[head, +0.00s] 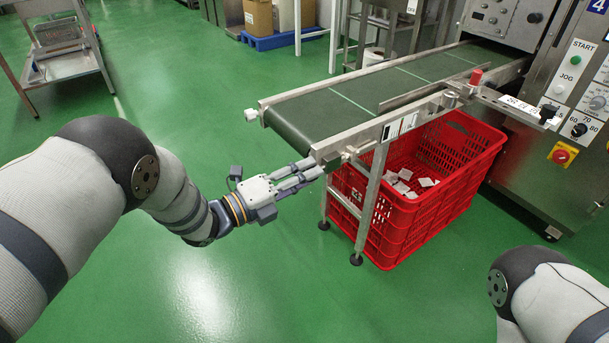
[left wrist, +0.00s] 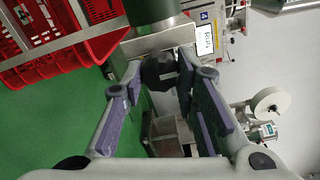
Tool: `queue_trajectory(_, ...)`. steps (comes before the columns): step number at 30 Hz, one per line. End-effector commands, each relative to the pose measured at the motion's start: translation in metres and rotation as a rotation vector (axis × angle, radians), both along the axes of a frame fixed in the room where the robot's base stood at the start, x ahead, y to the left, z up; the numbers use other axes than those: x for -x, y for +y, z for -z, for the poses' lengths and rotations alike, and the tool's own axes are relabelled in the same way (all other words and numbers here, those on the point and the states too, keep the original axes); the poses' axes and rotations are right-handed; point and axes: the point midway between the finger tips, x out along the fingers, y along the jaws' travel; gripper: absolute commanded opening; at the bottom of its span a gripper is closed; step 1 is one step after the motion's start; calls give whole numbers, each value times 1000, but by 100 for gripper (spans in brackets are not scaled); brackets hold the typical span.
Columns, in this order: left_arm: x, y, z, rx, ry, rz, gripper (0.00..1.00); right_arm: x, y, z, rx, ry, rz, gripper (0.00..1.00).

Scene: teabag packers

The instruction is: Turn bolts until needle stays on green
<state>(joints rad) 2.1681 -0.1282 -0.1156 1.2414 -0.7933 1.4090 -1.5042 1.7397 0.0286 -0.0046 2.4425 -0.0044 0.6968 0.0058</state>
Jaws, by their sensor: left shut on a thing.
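The conveyor (head: 345,100) has a dark green belt in a metal frame. My left gripper (head: 316,168) is at the near corner of that end, fingers pointing right. In the left wrist view, its fingers (left wrist: 160,78) close around a dark faceted bolt head (left wrist: 158,70). A small black-and-white plate (head: 398,127) sits on the near side rail. I cannot make out a needle or green zone. My right gripper is out of view.
A red crate (head: 425,215) with several white teabags (head: 404,188) stands under the conveyor. A machine with a control panel (head: 575,90) stands at the right. A metal cart (head: 58,50) is at the far left. The green floor (head: 250,290) in front is clear.

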Motion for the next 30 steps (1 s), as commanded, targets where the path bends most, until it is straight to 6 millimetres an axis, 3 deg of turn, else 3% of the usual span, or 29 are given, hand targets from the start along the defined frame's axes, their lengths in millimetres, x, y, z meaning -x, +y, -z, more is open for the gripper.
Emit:
queue_trajectory(2, -1, 1, -1, 1, -2, -3, 0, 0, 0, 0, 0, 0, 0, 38)
queue_trajectory(3, -1, 1, -1, 1, -1, -3, 36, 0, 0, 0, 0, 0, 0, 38)
queue_trajectory(5, -1, 1, -1, 1, -1, -2, 47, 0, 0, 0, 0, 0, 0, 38)
queue_trajectory(16, 5, 8, 0, 0, 1, -2, 47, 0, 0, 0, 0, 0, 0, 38)
queue_trajectory(24, 48, 65, 0, 0, 3, -5, 47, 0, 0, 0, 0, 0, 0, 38)
queue_trajectory(30, 69, 91, 0, 0, 1, -2, 47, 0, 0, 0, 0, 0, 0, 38)
